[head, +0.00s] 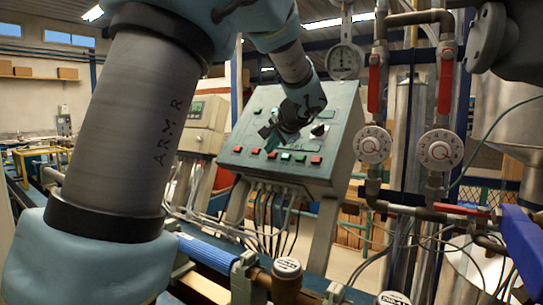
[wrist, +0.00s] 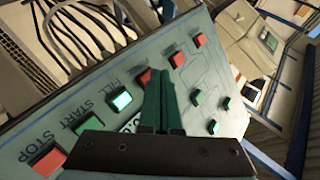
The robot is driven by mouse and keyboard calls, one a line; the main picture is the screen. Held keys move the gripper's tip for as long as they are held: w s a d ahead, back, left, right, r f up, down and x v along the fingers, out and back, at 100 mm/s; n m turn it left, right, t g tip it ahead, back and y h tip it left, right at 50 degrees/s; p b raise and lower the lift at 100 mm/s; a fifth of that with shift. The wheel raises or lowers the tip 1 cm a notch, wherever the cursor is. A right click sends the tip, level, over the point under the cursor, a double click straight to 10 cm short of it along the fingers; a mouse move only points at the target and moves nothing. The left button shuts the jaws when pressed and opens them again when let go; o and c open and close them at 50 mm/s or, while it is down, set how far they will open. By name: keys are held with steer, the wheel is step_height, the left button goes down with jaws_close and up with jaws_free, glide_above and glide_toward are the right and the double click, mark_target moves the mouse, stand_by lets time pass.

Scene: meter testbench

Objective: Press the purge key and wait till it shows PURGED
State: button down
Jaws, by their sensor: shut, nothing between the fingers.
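The grey-green control panel (head: 335,138) stands in the middle of the head view, with a row of keys along its lower edge. In the wrist view the panel appears upside down. A red STOP key (wrist: 48,162), a green START key (wrist: 85,130) and a brightly lit FILL key (wrist: 120,100) show there. Beyond them are three red keys (wrist: 177,59) with labels too small to read, so I cannot tell which is purge. My gripper (wrist: 165,76) is shut and empty, over the panel face; contact is unclear. No PURGED text is visible.
Small green lamps (wrist: 213,127) sit on the panel face. Right of the panel stand pipes with red valve handles (head: 446,80) and round white dials (head: 441,150). A pressure gauge (head: 344,62) is above it. Cables (head: 270,215) hang below the panel.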

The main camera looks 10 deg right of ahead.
steer(key=shift+w+d+f, duration=0.15)
steer(key=shift+d+f, duration=0.05)
steer(key=shift+f, duration=0.05)
stand_by(0.5)
stand_by(0.3)
steer(key=shift+s+a+r+b, duration=0.35)
steer(key=shift+s+a+r, duration=0.05)
steer(key=shift+r, duration=0.1)
steer(key=shift+s+a+r, duration=0.65)
steer(key=shift+a+r, duration=0.05)
steer(key=shift+r, duration=0.15)
steer(key=shift+s+a+r, duration=0.65)
steer(key=shift+r, duration=0.2)
steer(key=shift+s+a+r, duration=0.35)
steer(key=shift+a+r, duration=0.05)
steer(key=shift+r, duration=0.05)
stand_by(1.9)
